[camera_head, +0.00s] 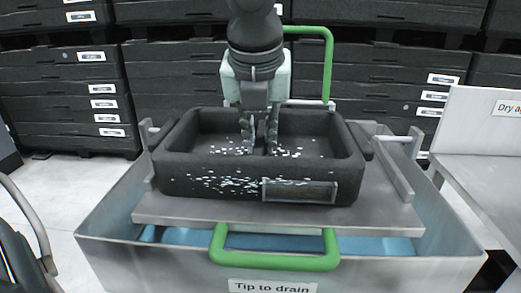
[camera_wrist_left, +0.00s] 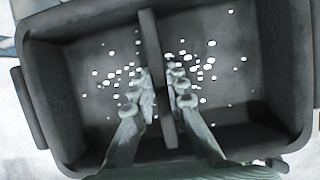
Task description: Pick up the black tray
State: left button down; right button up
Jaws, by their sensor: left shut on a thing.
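The black tray (camera_head: 215,182) has two compartments and a label holder on its front wall, and is speckled with white drops. It appears to rest level on a grey metal plate (camera_head: 170,208) over the basin. The left wrist view also shows the tray (camera_wrist_left: 45,118) from above, with a divider (camera_wrist_left: 151,45) across its middle. My left gripper (camera_head: 259,146) points down into the tray. Its fingers in the left wrist view (camera_wrist_left: 160,88) lie on either side of the divider, shut on it. My right gripper is in neither view.
The steel basin (camera_head: 135,250) has a green handle (camera_head: 273,262) at the front, a sign reading "Tip to drain" (camera_head: 272,287) and blue inside. Another green handle (camera_head: 328,62) stands behind the tray. Stacked black trays (camera_head: 65,100) line the back. A white-grey bench (camera_head: 485,175) is at the right.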

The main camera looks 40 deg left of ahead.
pick_arm(q)
jog(key=shift+r, duration=0.1)
